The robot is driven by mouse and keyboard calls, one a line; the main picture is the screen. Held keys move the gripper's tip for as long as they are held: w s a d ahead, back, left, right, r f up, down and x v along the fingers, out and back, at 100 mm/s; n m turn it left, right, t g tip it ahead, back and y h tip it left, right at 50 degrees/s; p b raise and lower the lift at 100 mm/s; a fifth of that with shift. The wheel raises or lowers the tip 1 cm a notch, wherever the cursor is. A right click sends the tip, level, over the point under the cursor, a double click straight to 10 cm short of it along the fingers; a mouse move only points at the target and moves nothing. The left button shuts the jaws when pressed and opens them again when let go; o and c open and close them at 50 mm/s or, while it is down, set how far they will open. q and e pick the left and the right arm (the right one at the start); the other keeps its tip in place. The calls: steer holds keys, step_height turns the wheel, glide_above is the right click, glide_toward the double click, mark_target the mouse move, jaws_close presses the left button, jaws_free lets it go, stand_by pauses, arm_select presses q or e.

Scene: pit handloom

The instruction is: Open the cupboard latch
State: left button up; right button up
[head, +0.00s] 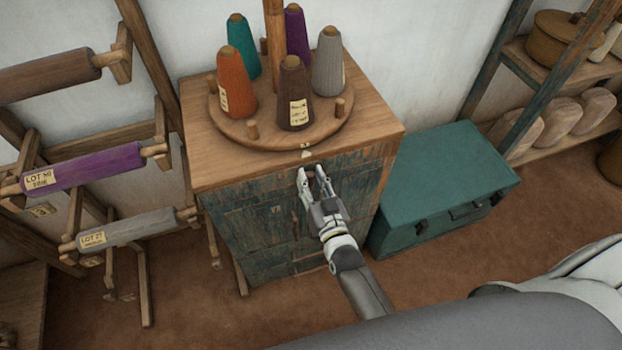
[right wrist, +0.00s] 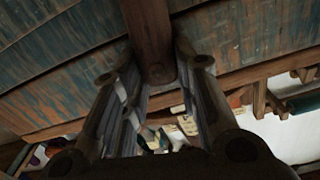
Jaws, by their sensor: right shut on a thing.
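The cupboard (head: 270,215) has worn blue-green doors under a plain wooden top. My right gripper (head: 312,174) is at the upper part of the cupboard front, just below the top's front edge. In the right wrist view, its two fingers (right wrist: 154,70) lie on either side of a brown wooden bar (right wrist: 150,32), which looks like the latch, and are shut on it. The bar lies across the painted door boards (right wrist: 60,50). In the head view the latch is mostly hidden by the fingers. My left gripper is not in view.
A round wooden stand (head: 260,128) with several yarn cones is on the cupboard top. A teal chest (head: 440,180) stands close to the cupboard's right. A rack with yarn rollers (head: 82,168) is at the left. Shelves (head: 560,140) stand at the back right.

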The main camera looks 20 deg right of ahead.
steer(key=m, duration=0.4)
steer(key=shift+d+f+m, duration=0.15)
steer(key=shift+m, duration=0.15)
steer(key=m, duration=0.3)
steer(key=shift+d+f+m, duration=0.1)
steer(key=shift+d+m, duration=0.05)
steer(key=shift+m, duration=0.15)
steer(key=m+b, duration=0.1)
steer(key=m, duration=0.3)
steer(key=shift+f, duration=0.2)
steer(key=shift+d+f+m+b, duration=0.1)
steer(key=shift+m+b, duration=0.6)
steer(key=shift+m, duration=1.2)
steer(key=o, duration=1)
steer(key=shift+s, duration=0.15)
steer(key=s, duration=1.1)
steer(key=shift+s+d, duration=0.2)
steer(key=shift+s, duration=0.15)
